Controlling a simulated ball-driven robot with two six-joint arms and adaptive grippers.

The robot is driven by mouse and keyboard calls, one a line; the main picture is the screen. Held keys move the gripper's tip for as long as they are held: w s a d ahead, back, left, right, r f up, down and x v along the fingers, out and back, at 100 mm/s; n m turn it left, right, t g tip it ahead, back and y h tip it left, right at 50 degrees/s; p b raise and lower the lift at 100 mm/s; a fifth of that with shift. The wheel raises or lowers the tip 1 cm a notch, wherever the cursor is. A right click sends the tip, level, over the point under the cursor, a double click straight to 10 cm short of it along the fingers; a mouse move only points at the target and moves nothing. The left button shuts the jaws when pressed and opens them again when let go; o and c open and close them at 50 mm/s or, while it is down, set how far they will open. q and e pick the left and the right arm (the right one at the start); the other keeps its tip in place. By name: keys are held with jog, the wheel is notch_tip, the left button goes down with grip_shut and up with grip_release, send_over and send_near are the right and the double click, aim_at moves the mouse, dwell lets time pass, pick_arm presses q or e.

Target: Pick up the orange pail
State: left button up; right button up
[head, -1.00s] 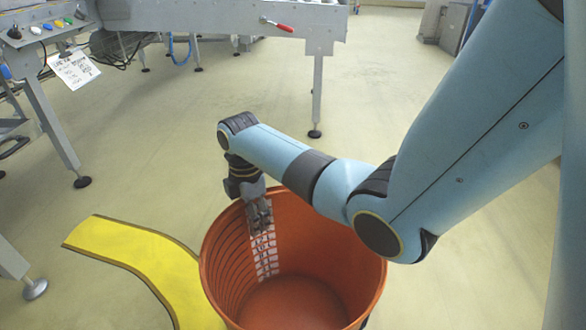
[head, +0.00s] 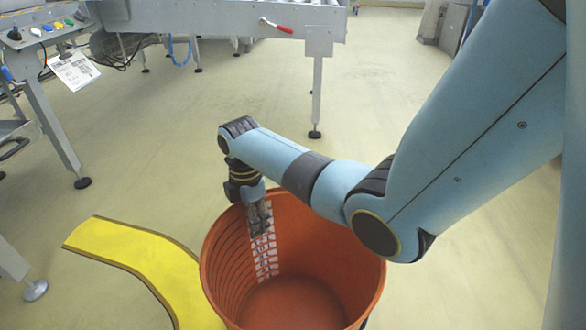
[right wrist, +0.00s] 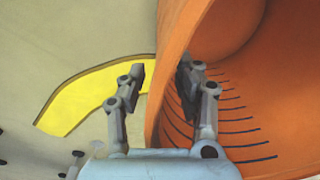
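The orange pail (head: 340,270) stands upright on the floor, open at the top, with dark ribs and a white marked strip on its inner wall. My right gripper (head: 262,220) reaches down at the pail's far rim. In the right wrist view, the pail's wall (right wrist: 230,100) passes between the two fingers of my right gripper (right wrist: 160,77). One finger is outside the pail and the other inside. A gap shows between the outer finger and the wall, so the gripper looks open. My left gripper is not in view.
A yellow curved floor marking (head: 140,255) lies left of the pail. A grey machine frame (head: 225,18) with legs stands behind, and a control panel (head: 40,30) with a hanging paper is at upper left. The floor between is clear.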

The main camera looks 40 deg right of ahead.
grip_shut()
dwell(0.5)
